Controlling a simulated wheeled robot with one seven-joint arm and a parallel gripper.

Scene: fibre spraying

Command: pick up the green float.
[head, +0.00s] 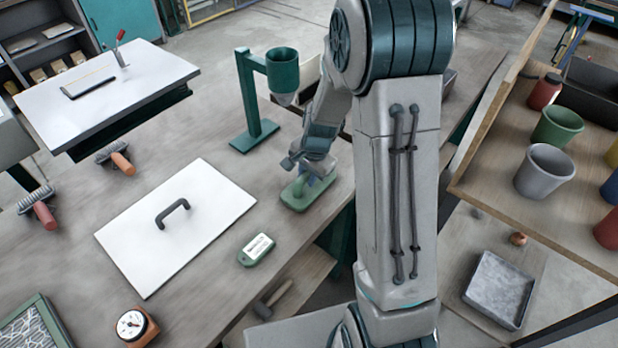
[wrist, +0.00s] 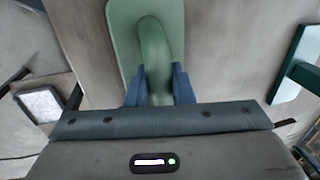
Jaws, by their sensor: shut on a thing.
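The green float (head: 299,196) is a flat green plate with a raised curved handle. It lies near the table's right edge in the head view. In the wrist view the float (wrist: 117,35) extends away from my gripper, with its handle between the two blue fingers. My gripper (head: 314,172) comes down from above onto the float. In the wrist view my gripper (wrist: 157,88) is shut on the handle. I cannot tell whether the float touches the table.
A green stand with a funnel cup (head: 283,72) stands behind the float. A white board with a black handle (head: 178,228) and a green tag (head: 257,249) lie to the left and front. Right of my arm, a wooden shelf (head: 487,188) holds several pots.

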